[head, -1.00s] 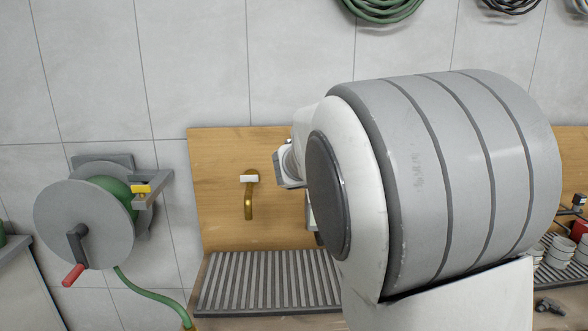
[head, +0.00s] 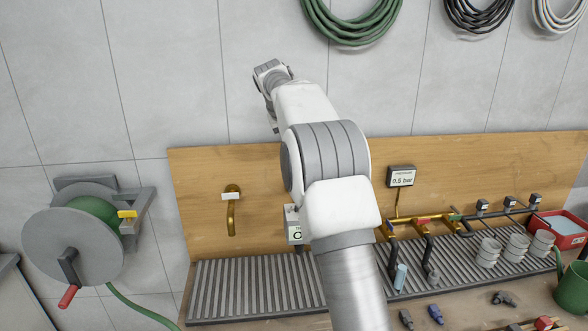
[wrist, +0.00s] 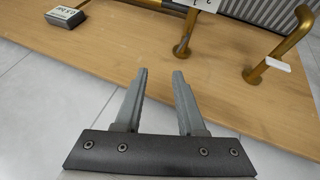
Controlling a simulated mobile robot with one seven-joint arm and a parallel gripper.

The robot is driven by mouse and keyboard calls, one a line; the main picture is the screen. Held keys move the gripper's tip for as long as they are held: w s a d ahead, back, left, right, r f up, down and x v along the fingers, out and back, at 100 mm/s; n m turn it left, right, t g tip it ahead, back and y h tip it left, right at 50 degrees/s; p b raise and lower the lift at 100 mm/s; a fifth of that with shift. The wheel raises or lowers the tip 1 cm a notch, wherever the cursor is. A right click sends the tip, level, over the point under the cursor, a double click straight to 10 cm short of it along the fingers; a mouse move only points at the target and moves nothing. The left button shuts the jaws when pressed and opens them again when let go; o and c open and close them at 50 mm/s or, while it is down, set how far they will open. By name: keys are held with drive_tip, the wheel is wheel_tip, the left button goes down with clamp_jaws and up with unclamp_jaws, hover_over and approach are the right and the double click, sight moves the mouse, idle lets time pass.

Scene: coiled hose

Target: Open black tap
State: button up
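My gripper (head: 272,70) is raised at the top of my arm, in front of the grey wall above the wooden board (head: 210,170). In the wrist view its two fingers (wrist: 160,72) are apart with nothing between them. I cannot make out a tap that is clearly black. Small black-topped fittings (head: 509,201) stand on a dark pipe further right. My arm hides the board's middle.
A pressure display (head: 401,177) reads 0.5 bar. A curved brass spout (head: 232,215) is left of my arm. A hose reel (head: 75,245) is at far left. Grey cups (head: 488,252) stand on the slatted grate (head: 250,285). Coiled hoses (head: 350,20) hang above.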

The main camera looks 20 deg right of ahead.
drive_tip(key=w+f+m+y, duration=0.1)
drive_tip(key=w+f, duration=0.1)
drive_tip(key=f, duration=0.3)
drive_tip(key=w+d+f+m+p, duration=0.1)
drive_tip(key=w+f, duration=0.1)
drive_tip(key=f, duration=0.3)
drive_tip(key=w+d+f+m+y+p, duration=0.1)
drive_tip(key=w+f, duration=0.1)
drive_tip(key=f, duration=0.3)
drive_tip(key=shift+w+m+y, duration=0.15)
drive_tip(key=shift+m+y, duration=0.15)
drive_tip(key=shift+m, duration=0.1)
drive_tip(key=shift+a, duration=0.1)
clamp_jaws()
